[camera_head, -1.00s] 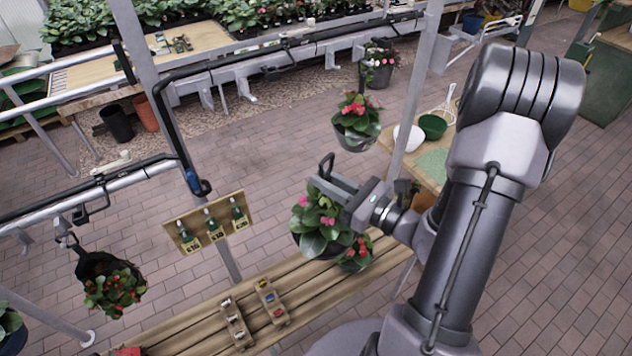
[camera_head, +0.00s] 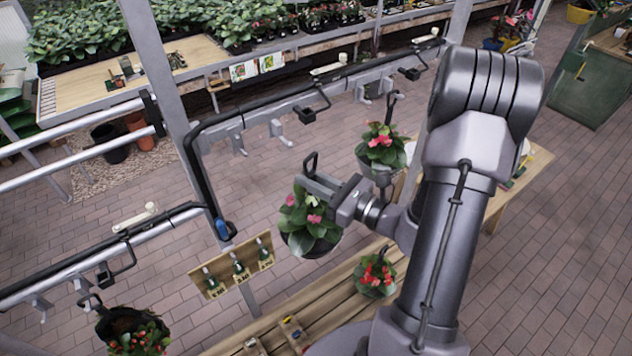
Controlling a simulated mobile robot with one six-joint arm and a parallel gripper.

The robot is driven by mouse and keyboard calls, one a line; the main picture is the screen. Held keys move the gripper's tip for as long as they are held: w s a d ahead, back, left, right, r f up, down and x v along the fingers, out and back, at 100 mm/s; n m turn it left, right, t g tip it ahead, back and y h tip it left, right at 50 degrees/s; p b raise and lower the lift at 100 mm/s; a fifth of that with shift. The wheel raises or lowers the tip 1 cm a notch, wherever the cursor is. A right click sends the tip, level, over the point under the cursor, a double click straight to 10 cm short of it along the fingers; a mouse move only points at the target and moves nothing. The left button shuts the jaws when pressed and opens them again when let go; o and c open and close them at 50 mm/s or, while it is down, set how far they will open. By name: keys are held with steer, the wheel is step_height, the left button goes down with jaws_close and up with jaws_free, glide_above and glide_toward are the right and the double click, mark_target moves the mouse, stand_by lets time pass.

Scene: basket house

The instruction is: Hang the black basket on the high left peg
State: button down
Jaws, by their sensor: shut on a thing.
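The basket holds a plant with pink flowers and hangs upright below the fingers, apart from the bench. The handle's upper loop (camera_head: 311,163) stands above the fingers. Pale pegs stick out along the high rail behind: one at the left (camera_head: 238,142) and one beside it (camera_head: 278,131). Both look bare, and the basket hangs lower in the picture, to their right. Another peg (camera_head: 362,92) is farther right on this rail.
A red-flowered pot (camera_head: 376,291) stands on the wooden bench (camera_head: 328,306). Another dark basket (camera_head: 112,322) hangs at the lower left. An upright post (camera_head: 172,95) and a bottle board (camera_head: 232,267) stand left of my gripper.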

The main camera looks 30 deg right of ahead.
steer(key=w+p, duration=0.1)
steer(key=w, duration=0.5)
steer(key=shift+a+p, duration=0.15)
steer(key=shift+p, duration=0.15)
steer(key=shift+w, duration=0.15)
stand_by(0.7)
steer(key=shift+w, duration=1.55)
steer(key=shift+b, duration=0.3)
steer(key=shift+w, duration=0.8)
steer(key=shift+f+b, duration=0.15)
steer(key=shift+b, duration=0.2)
steer(key=shift+w+f+b, duration=0.1)
steer(key=shift+f+b, duration=0.6)
steer(key=shift+b, duration=0.1)
